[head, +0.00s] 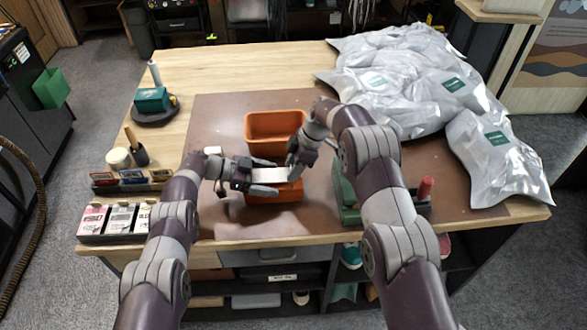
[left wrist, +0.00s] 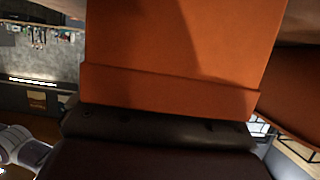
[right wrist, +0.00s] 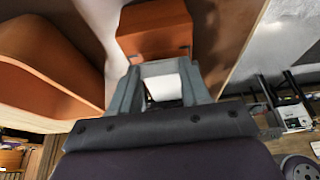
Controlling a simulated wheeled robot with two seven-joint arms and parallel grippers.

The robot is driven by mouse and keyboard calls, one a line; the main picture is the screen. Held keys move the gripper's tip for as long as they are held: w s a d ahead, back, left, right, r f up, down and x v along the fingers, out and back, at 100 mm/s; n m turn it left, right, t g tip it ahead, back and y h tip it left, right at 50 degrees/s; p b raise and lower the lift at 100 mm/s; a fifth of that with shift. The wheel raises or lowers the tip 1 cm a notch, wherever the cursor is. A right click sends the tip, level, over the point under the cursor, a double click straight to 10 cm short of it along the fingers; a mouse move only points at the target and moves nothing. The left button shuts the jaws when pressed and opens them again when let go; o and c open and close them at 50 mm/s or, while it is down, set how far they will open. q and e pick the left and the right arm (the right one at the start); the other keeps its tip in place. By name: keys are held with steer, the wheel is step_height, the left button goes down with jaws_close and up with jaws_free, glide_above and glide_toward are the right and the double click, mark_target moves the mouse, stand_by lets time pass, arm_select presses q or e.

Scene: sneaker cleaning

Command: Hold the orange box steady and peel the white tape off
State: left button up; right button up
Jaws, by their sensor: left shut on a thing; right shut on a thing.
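The small orange box (head: 288,192) sits on the brown mat near the table's front. White tape (head: 266,174) shows across its top. My left gripper (head: 272,177) comes in from the left and is shut on the box, one finger along its near side. The box (left wrist: 180,50) fills the left wrist view and hides the fingertips. My right gripper (head: 292,172) is at the tape's right end, pointing down. In the right wrist view its fingers (right wrist: 163,64) are shut on the white tape (right wrist: 163,87), with the orange box (right wrist: 155,28) just beyond them.
A larger open orange bin (head: 275,125) stands just behind the box. A green holder (head: 345,195) with a red-handled tool is to the right. Silver bags (head: 400,75) cover the back right. Small cartons (head: 120,218) and racks line the left edge. The mat (head: 212,115) is clear at back left.

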steer(key=shift+r, duration=2.95)
arm_select(q)
steer(key=o, duration=0.8)
steer(key=shift+o, duration=0.2)
arm_select(e)
step_height(320, 180, up, 4)
arm_select(q)
steer(key=shift+a, duration=0.1)
steer(key=v, duration=1.1)
steer(key=shift+a+r, duration=0.15)
steer(key=shift+a, duration=0.25)
steer(key=shift+a, duration=0.1)
